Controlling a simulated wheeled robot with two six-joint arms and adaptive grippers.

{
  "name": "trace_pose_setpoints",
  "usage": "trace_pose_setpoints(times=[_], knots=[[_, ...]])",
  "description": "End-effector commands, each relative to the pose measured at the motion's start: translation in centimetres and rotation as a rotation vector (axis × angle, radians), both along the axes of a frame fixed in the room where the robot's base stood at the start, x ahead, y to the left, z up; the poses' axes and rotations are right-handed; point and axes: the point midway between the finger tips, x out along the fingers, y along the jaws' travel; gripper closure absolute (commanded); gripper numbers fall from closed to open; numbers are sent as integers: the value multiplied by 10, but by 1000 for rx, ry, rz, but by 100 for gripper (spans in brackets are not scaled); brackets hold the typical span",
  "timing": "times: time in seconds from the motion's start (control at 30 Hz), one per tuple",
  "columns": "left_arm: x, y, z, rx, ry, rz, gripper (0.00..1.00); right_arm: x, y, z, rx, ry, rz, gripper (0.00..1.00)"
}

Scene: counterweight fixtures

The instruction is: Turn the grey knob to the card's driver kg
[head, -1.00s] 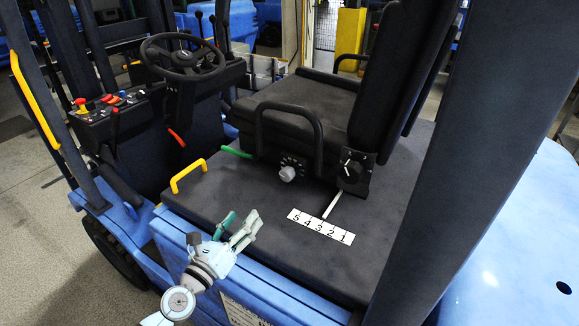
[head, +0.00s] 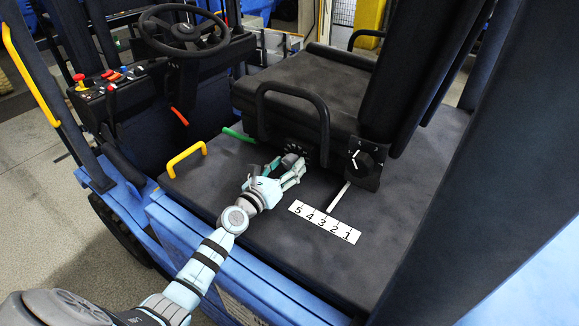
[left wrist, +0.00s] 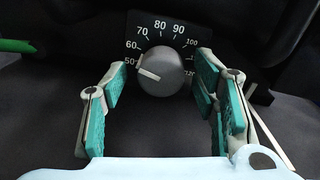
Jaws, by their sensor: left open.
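The grey knob (left wrist: 165,72) sits in the middle of the left wrist view, in front of a black dial plate (left wrist: 160,28) with white numbers from 50 upward. The white mark on the knob points left, near 50. My left gripper (left wrist: 162,68) is open, with one green-padded finger on each side of the knob; I cannot tell whether they touch it. In the head view my left gripper (head: 292,168) is at the seat base and partly hides the knob. No card with a driver weight can be read. My right gripper is not in view.
A black knob (head: 361,160) is on the seat's side, right of the dial. A white lever (head: 339,196) stands by a strip numbered 5 to 1 (head: 325,222). A black armrest loop (head: 322,112), green lever (head: 238,135) and yellow handle (head: 187,158) are near my arm.

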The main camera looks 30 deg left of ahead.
Motion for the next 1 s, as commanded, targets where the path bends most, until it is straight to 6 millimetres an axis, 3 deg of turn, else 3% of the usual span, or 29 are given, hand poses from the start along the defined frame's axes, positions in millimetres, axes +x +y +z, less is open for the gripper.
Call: trace_pose_setpoints(times=[0.13,0.37,0.7,1.0], knots=[[12,-2,-1,-1,1,-2,46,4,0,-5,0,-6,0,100],[14,-2,0,-1,1,-2,46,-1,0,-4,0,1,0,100],[13,-2,0,-1,1,-2,94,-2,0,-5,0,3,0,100],[13,-2,0,36,-5,-2,94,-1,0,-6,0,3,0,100]])
